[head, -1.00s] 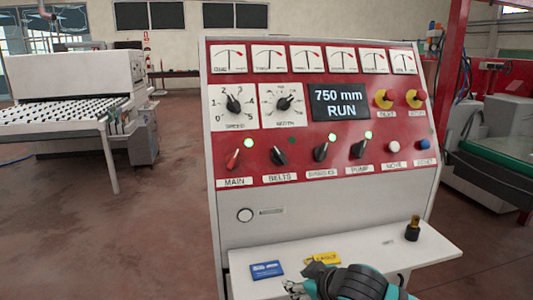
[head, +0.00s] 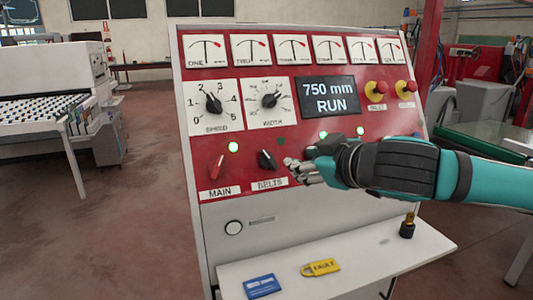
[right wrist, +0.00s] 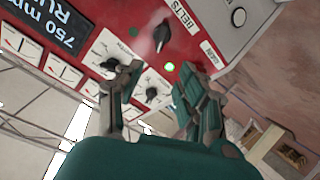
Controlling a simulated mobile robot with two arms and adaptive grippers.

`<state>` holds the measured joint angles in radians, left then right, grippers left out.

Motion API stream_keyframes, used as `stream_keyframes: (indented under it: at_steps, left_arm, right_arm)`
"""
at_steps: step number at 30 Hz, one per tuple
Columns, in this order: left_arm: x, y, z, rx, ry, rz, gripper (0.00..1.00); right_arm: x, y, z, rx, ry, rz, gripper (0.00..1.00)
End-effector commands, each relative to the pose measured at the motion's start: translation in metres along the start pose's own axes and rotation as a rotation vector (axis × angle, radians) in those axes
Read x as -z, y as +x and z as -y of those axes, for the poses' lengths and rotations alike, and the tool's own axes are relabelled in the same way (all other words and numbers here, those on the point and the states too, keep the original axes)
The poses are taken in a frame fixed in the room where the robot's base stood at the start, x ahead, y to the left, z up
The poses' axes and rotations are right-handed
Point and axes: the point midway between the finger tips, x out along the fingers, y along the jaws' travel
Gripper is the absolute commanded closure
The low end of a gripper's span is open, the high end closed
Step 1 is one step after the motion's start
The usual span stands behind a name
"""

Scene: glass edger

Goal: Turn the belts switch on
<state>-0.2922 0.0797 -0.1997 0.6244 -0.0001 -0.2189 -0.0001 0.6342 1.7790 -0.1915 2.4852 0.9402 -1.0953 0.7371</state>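The belts switch (head: 266,160) is a black knob above the BELTS label (head: 269,184) on the red panel, its upper end tilted left. The lamp (head: 281,141) above it is dark. It also shows in the right wrist view (right wrist: 161,36), beyond the fingers. My right gripper (head: 303,165) is in front of the panel, just right of the belts switch, apart from it as far as I can see. The right wrist view shows its fingers (right wrist: 163,82) spread with nothing between them. It hides the switches to the right. My left gripper is not in view.
The red main switch (head: 216,167) is left of the belts switch, under a lit lamp (head: 233,146). Speed (head: 213,103) and width (head: 269,101) dials sit above. The shelf (head: 350,252) below holds a blue card (head: 261,286), a yellow FAULT padlock (head: 320,267) and a dark brass-based piece (head: 407,226).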

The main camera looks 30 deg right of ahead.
Motion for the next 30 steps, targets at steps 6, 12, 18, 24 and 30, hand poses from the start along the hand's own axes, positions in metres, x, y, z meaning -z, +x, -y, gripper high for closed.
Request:
stream_keyframes:
  at_steps: [6, 12, 18, 24, 30]
  left_arm:
    - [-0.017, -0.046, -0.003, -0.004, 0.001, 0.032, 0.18]
    - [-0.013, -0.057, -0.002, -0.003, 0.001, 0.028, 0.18]
    - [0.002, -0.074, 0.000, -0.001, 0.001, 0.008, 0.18]
    - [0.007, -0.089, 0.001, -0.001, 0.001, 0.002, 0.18]
    - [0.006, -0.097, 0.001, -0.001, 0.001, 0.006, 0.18]
  right_arm:
    - [0.007, 0.018, -0.002, 0.007, 0.001, 0.005, 0.62]
    - [0.003, 0.050, 0.001, 0.009, 0.005, 0.000, 0.62]
    - [0.004, 0.089, 0.001, 0.006, 0.005, 0.001, 0.62]
    - [0.004, 0.131, 0.000, 0.004, 0.002, 0.000, 0.62]
    - [0.002, 0.158, 0.001, 0.003, 0.000, 0.000, 0.62]
